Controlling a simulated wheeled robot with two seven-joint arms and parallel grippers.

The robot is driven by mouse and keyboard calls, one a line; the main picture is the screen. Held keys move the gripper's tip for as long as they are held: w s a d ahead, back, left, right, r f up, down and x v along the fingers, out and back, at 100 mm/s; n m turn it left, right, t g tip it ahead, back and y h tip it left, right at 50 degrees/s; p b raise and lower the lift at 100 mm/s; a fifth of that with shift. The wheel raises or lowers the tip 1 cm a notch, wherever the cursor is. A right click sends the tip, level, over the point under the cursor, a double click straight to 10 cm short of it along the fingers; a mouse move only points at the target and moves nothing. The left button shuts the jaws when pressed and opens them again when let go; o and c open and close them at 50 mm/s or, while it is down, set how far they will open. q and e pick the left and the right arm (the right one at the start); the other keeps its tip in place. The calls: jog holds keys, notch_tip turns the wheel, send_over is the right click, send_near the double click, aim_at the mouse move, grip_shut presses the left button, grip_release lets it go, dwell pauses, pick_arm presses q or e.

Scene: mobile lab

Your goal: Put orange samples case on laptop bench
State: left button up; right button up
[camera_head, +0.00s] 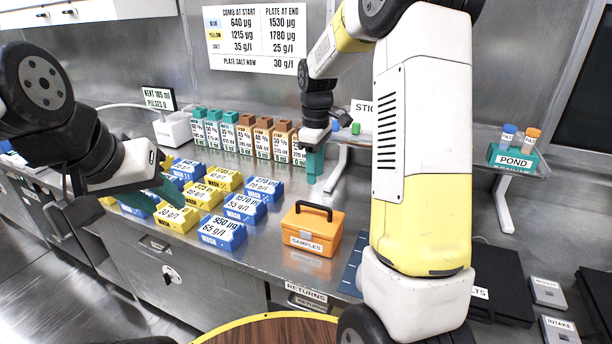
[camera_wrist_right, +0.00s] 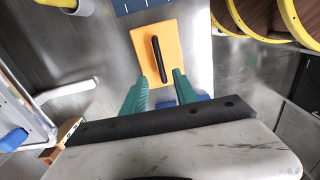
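The orange samples case (camera_head: 312,232), with a black handle and a "SAMPLES" label, stands upright on the metal bench (camera_head: 270,262). In the right wrist view the case (camera_wrist_right: 172,42) lies just beyond the fingertips. My right gripper (camera_head: 315,178) points down above the bench, behind the case, apart from it. Its teal fingers (camera_wrist_right: 160,78) are spread with nothing between them. My left gripper (camera_head: 140,195) is at the left, by the blue and yellow blocks; its teal fingers look spread and empty. A flat black object (camera_head: 500,285), possibly the laptop, lies at the right, partly behind my right arm.
Several blue and yellow labelled blocks (camera_head: 221,232) stand left of the case. A row of labelled cartons (camera_head: 245,140) stands behind them. A teal "POND" rack (camera_head: 512,158) sits on a raised shelf at right. A round wooden top (camera_head: 275,332) is at the front.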

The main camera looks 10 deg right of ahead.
jog(key=s+r+m+t+y, duration=0.1)
jog(key=s+r+m+t, duration=0.3)
jog(key=s+r, duration=0.65)
jog(key=s+a+r+m+t+y, duration=0.1)
jog(key=s+m, duration=0.5)
jog(key=s, duration=0.7)
jog(key=shift+s+a+r+m+t, duration=0.2)
jog(key=shift+s+a+m+t, duration=0.15)
jog(key=shift+a+t, duration=0.25)
jog(key=shift+d, duration=0.1)
